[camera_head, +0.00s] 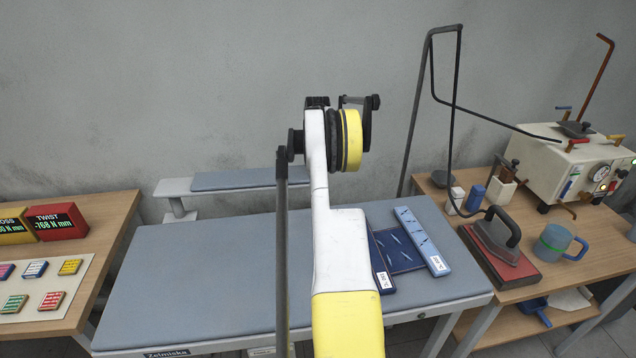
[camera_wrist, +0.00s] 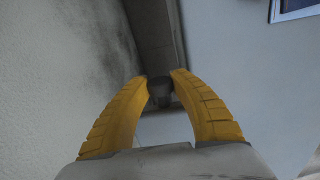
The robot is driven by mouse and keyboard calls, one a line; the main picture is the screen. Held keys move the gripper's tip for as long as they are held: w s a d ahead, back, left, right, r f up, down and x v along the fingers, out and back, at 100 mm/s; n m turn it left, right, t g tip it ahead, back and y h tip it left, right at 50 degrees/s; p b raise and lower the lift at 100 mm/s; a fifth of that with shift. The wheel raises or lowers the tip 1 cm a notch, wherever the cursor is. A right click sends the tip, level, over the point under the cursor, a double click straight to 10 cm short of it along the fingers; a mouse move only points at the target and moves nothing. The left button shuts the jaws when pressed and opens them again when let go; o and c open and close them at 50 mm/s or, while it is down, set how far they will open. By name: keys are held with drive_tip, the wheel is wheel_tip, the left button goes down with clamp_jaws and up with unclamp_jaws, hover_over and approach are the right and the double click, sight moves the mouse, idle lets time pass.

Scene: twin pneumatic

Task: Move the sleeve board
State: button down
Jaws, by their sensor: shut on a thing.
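The sleeve board (camera_head: 235,180) is a narrow blue-grey padded board on a pale stand (camera_head: 177,200), at the back left of the ironing table (camera_head: 200,270). Its right end is hidden behind my arm. In the wrist view a long dark grey strip (camera_wrist: 155,35), which looks like the board, runs up from my gripper (camera_wrist: 160,80). The yellow fingers are closed in on a small grey part at the strip's near end. My gripper is hidden by my arm in the head view.
The wall (camera_head: 150,80) is close behind the board. Blue labelled cloth pieces (camera_head: 422,240) lie right on the table. An iron (camera_head: 495,238), a mug (camera_head: 558,243) and a steam unit (camera_head: 575,165) stand on the right bench. A bent dark rod (camera_head: 412,120) rises behind.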

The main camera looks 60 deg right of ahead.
drive_tip(key=shift+w+d, duration=0.1)
drive_tip(key=shift+d, duration=0.05)
drive_tip(key=c, duration=1.1)
unclamp_jaws()
wheel_tip(320, 180, up, 12)
drive_tip(key=shift+r, duration=0.1)
